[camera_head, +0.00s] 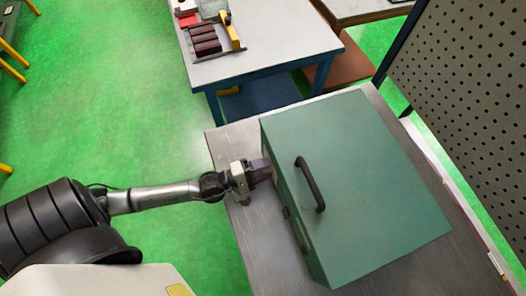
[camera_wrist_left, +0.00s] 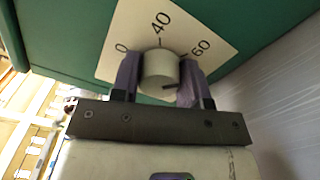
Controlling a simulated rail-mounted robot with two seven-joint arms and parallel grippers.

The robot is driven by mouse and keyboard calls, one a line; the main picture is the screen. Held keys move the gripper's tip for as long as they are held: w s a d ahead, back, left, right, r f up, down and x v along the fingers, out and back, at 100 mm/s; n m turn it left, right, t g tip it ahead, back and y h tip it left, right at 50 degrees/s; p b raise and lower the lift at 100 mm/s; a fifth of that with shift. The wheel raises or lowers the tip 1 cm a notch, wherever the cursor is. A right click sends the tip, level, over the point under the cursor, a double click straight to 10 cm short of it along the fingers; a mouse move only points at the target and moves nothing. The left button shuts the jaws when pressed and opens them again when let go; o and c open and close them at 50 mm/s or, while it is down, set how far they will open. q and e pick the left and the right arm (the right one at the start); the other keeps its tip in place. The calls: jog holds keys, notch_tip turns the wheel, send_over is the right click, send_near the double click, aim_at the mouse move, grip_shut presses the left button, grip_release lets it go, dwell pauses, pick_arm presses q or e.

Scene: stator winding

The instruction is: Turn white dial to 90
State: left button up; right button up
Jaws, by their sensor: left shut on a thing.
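The white dial (camera_wrist_left: 160,70) is a round knob on a cream scale plate (camera_wrist_left: 190,22) marked 0, 40 and 60 in the part that shows. A dark mark sits on the knob's lower right; the rest of the scale is hidden or out of view. The plate is on the side of a green box (camera_head: 350,180). My left gripper (camera_wrist_left: 160,82) is shut on the dial, one purple finger on each side. In the head view my left gripper (camera_head: 262,170) meets the box's left side, and the dial is hidden there. My right gripper is not in view.
The box has a black handle (camera_head: 310,185) on top and stands on a grey metal table (camera_head: 262,245). A second table (camera_head: 262,62) with dark blocks is behind. A perforated panel (camera_head: 465,90) stands at right. Green floor is open at left.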

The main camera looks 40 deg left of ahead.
pick_arm(q)
jog(key=m, duration=0.4)
jog(key=shift+m, duration=0.3)
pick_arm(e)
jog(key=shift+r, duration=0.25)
pick_arm(q)
jog(key=m, duration=0.4)
jog(key=shift+f+p, duration=0.1)
jog(key=shift+p, duration=0.25)
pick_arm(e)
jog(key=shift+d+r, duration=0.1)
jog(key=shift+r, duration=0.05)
pick_arm(q)
jog(key=shift+m, duration=0.3)
jog(key=o, duration=0.9)
